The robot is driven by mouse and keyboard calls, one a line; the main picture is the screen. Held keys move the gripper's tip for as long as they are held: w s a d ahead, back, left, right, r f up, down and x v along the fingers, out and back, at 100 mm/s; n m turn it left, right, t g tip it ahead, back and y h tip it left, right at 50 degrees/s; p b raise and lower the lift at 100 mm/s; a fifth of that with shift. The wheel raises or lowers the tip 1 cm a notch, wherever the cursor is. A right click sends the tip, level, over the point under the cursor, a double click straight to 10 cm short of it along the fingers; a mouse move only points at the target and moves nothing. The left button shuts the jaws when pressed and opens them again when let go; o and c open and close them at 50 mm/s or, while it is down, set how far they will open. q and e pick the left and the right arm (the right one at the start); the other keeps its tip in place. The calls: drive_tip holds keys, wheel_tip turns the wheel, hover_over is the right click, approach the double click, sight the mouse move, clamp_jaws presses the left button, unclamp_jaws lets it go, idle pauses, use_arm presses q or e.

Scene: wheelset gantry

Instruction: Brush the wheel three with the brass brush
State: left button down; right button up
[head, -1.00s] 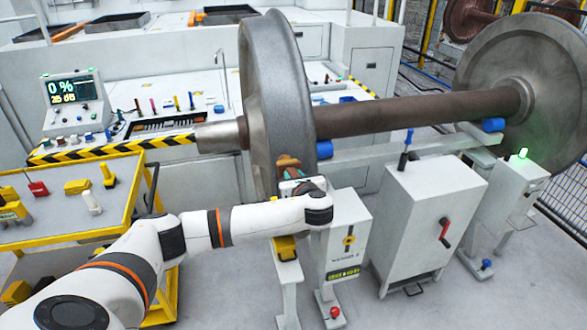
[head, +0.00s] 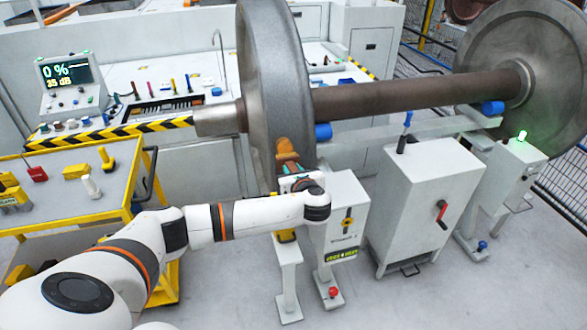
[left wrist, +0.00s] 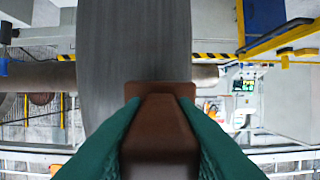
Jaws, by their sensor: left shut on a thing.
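The near grey steel wheel (head: 275,90) stands upright on a brown axle; its tread fills the upper middle of the left wrist view (left wrist: 135,45). My left gripper (head: 291,173) is at the lower front of this wheel. Its green fingers (left wrist: 160,140) are shut on the brush, whose brown block (left wrist: 160,125) points at the tread in the left wrist view. The brush shows as an orange-brown piece (head: 285,150) in the head view, against or very close to the rim. Its bristles are hidden, so contact is not certain. My right gripper is not in view.
The far wheel (head: 525,75) sits at the axle's right end. A display (head: 68,80) reads 0 %. A yellow-edged tool cart (head: 75,195) stands left. A white cabinet with a red handle (head: 425,205) and a small stand (head: 340,225) are right of my gripper.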

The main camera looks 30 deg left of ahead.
use_arm(q)
drive_tip(key=shift+w+a+r+p, duration=0.2)
drive_tip(key=shift+r+p, duration=0.75)
drive_tip(key=shift+r, duration=0.1)
drive_tip(key=shift+w+a+r+p, duration=0.15)
drive_tip(key=shift+a+r+p, duration=0.1)
drive_tip(key=shift+r+p, duration=0.7)
drive_tip(key=shift+w+a+r+p, duration=0.2)
drive_tip(key=shift+r+p, duration=0.7)
drive_tip(key=shift+r, duration=0.2)
drive_tip(key=shift+a+r, duration=0.1)
drive_tip(key=shift+r, duration=0.05)
drive_tip(key=shift+w+a+r, duration=0.1)
drive_tip(key=shift+r, duration=0.35)
drive_tip(key=shift+s+d+f+b, duration=0.15)
drive_tip(key=shift+f+b, duration=0.1)
drive_tip(key=shift+f, duration=0.4)
drive_tip(key=shift+s+d+f+b, duration=0.1)
drive_tip(key=shift+d+f+b, duration=0.1)
drive_tip(key=shift+f, duration=0.45)
drive_tip(key=shift+s+d+f+b, duration=0.15)
drive_tip(key=shift+f+b, duration=0.1)
drive_tip(key=shift+f, duration=0.4)
drive_tip(key=shift+s+d+f+b, duration=0.15)
drive_tip(key=shift+f+b, duration=0.15)
drive_tip(key=shift+f, duration=0.7)
drive_tip(key=shift+s+d+f+b, duration=0.15)
drive_tip(key=shift+f+b, duration=0.15)
drive_tip(key=shift+f, duration=0.65)
drive_tip(key=shift+r, duration=0.1)
